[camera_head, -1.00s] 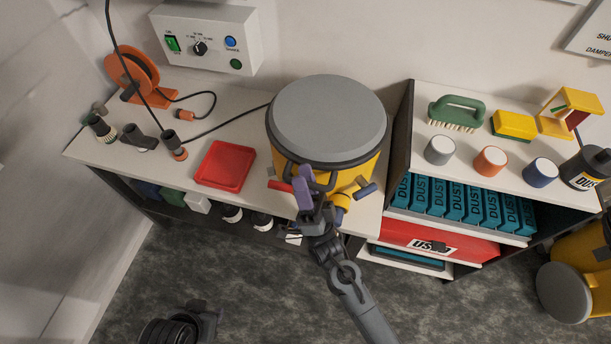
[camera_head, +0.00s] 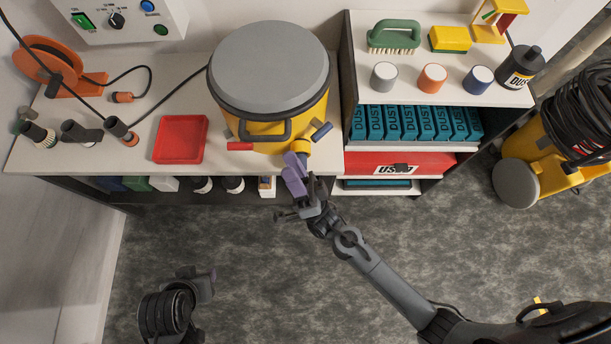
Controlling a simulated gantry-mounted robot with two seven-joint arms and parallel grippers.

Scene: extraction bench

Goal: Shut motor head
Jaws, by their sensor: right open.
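The motor head (camera_head: 268,66) is a round grey lid with a dark rim. It sits on top of the yellow drum (camera_head: 285,140) on the bench and looks level. A dark handle (camera_head: 265,132) is on its front side. A red latch (camera_head: 240,146) is at the drum's lower left front and a blue-grey one (camera_head: 321,131) at its right front. My right gripper (camera_head: 295,172), with purple fingers, is open and empty just in front of and below the drum, near the bench's front edge.
A red tray (camera_head: 181,139) lies left of the drum. Hose fittings (camera_head: 80,132) and an orange cable reel (camera_head: 50,65) are further left. A shelf unit (camera_head: 420,90) with dust boxes stands close on the right. The floor (camera_head: 230,250) in front is clear.

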